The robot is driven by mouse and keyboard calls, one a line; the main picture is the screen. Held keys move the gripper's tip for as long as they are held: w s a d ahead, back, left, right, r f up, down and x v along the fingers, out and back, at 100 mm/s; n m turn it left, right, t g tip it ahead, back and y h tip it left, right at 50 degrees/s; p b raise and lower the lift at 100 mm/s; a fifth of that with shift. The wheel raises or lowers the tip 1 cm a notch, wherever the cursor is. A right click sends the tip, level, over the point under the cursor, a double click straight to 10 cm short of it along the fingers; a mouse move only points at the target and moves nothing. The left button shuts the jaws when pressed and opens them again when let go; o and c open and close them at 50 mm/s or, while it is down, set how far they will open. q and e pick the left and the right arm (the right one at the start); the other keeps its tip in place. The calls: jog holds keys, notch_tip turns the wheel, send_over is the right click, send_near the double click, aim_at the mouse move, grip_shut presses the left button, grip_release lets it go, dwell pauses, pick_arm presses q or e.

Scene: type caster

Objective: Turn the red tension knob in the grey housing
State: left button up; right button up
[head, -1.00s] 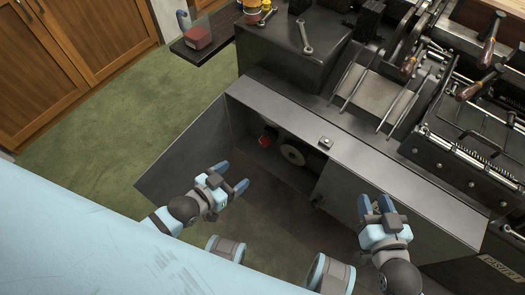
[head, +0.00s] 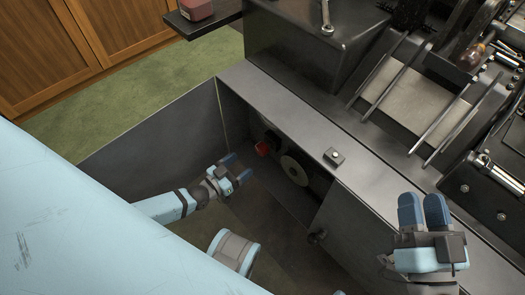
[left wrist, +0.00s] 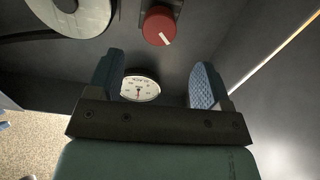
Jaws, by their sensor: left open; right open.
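The red tension knob (head: 262,148) sits inside the open grey housing (head: 300,115), on its inner back wall. In the left wrist view the red knob (left wrist: 160,25) shows a white pointer line, beyond my fingertips and between their lines. My left gripper (head: 237,171) is open and empty, a short way in front of and below the knob; it also shows in the left wrist view (left wrist: 153,82). My right gripper (head: 422,210) is open, over the right part of the housing, away from the knob.
A pale disc (head: 293,170) sits beside the knob on the inner wall. A round white gauge (left wrist: 141,87) shows between my left fingers. The housing's open door (head: 165,135) stands to the left.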

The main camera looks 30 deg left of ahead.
aim_at(259, 152)
pick_arm(q)
jog(key=b+x, duration=0.2)
jog(key=x, duration=0.7)
jog(key=shift+w+d, duration=0.15)
jog(key=shift+w, duration=0.2)
pick_arm(e)
jog(key=shift+g, duration=0.7)
jog(key=f, duration=0.4)
jog(key=shift+w+a+f, duration=0.15)
jog(key=shift+w, duration=0.05)
pick_arm(q)
jog(key=shift+c, duration=0.5)
jog(key=c, duration=0.8)
jog(key=shift+n, duration=0.3)
pick_arm(e)
jog(key=shift+r, duration=0.2)
